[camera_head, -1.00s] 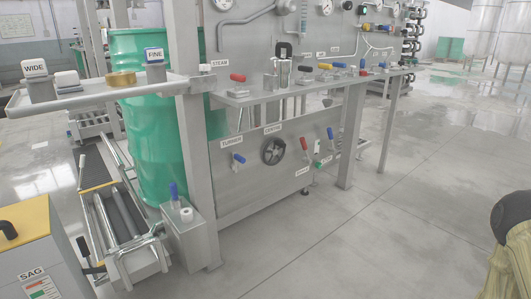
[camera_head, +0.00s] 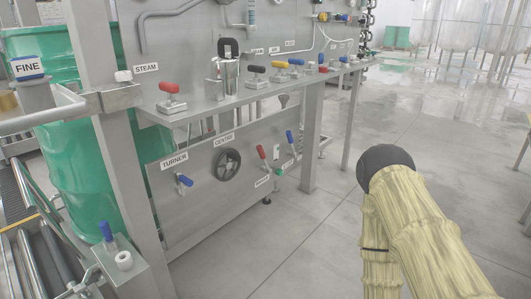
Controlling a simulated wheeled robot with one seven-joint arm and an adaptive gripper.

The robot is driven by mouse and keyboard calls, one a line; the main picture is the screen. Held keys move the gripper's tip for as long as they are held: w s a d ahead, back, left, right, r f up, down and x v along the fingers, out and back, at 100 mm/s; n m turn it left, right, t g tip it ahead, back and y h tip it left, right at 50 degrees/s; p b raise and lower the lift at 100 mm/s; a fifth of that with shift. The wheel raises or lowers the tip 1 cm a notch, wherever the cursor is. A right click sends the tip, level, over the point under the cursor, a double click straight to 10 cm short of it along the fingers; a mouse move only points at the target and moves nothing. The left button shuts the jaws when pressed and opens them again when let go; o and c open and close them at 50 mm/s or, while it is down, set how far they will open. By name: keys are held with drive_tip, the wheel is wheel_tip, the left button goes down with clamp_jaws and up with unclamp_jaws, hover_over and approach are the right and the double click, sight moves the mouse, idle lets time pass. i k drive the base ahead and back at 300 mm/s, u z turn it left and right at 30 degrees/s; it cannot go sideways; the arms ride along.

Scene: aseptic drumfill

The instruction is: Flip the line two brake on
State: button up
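On the lower panel, a red-handled lever (camera_head: 262,153) and a blue-handled lever (camera_head: 290,138) stand side by side to the right of the black CENTRE handwheel (camera_head: 227,165). Both handles tilt up and to the left. Small labels sit under them, too small to read, so I cannot tell which one is the line two brake. A small green part (camera_head: 278,172) is just below the levers. Another blue lever (camera_head: 184,180) sits under the TURNER label. My cream-sleeved arm with a dark rounded joint is at the right, apart from the panel; my gripper fingers are not in view.
A shelf (camera_head: 215,100) with red, blue and yellow valve handles runs above the panel. A green drum (camera_head: 70,190) and rollers (camera_head: 40,250) are at the left. A grey post box with a blue lever (camera_head: 105,231) stands in front. The floor (camera_head: 300,240) right of the panel is clear.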

sight(267, 168)
drive_tip(key=i, duration=0.3)
drive_tip(key=z, duration=0.55)
drive_tip(key=k, duration=1.25)
drive_tip(key=u, duration=0.15)
drive_tip(key=i, duration=0.65)
drive_tip(key=u, duration=0.7)
drive_tip(key=i, duration=1.2)
drive_tip(key=z, duration=0.45)
